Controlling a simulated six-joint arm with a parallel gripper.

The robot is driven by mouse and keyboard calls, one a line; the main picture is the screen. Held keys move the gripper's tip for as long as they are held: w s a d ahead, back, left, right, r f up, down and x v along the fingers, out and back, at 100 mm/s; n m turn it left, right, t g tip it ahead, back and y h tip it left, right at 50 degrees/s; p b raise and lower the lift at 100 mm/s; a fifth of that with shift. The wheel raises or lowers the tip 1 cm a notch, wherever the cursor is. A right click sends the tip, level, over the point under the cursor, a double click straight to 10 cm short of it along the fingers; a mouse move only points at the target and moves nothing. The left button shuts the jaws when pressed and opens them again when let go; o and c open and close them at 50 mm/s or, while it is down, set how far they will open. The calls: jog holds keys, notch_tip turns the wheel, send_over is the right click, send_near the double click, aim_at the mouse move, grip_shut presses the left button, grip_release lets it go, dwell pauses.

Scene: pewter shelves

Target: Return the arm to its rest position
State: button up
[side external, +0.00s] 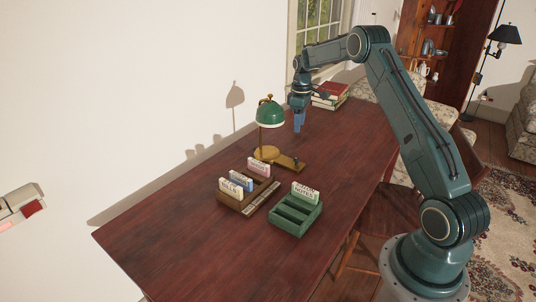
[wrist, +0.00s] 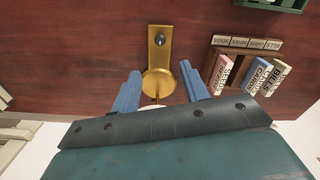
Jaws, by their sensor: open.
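My gripper (side external: 299,121) hangs from the raised arm, fingers pointing down, above the back part of the dark red table (side external: 150,222). In the wrist view my gripper (wrist: 158,92) shows two blue fingers standing apart with nothing held between them. The brass lamp base (wrist: 159,45) lies beyond and below the fingers in that view. In the side view the fingers are to the right of the lamp's green shade (side external: 270,114).
A brown wooden organizer (side external: 245,207) holds several labelled cards. A green organizer (side external: 293,226) beside it holds a card too. Stacked books (side external: 330,95) lie at the table's far end, behind the gripper. A white wall (side external: 120,90) runs along the left. The table's near left is clear.

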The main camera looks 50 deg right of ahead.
jog(key=s+a+r+m+t, duration=0.1)
jog(key=s+a+r, duration=0.4)
jog(key=a+r, duration=0.5)
jog(key=s+a+r+m+t, duration=0.15)
jog(key=s+a+r, duration=0.35)
jog(key=a+r, duration=0.55)
jog(key=s+a+t, duration=0.1)
jog(key=s+a, duration=0.5)
jog(key=s, duration=0.4)
jog(key=s+a+f+t, duration=0.1)
jog(key=s+a+t, duration=0.1)
jog(key=s+a, duration=0.4)
jog(key=s, duration=0.5)
jog(key=shift+s+a+f+m, duration=0.2)
jog(key=shift+a+f+m, duration=0.05)
jog(key=shift+m, duration=0.1)
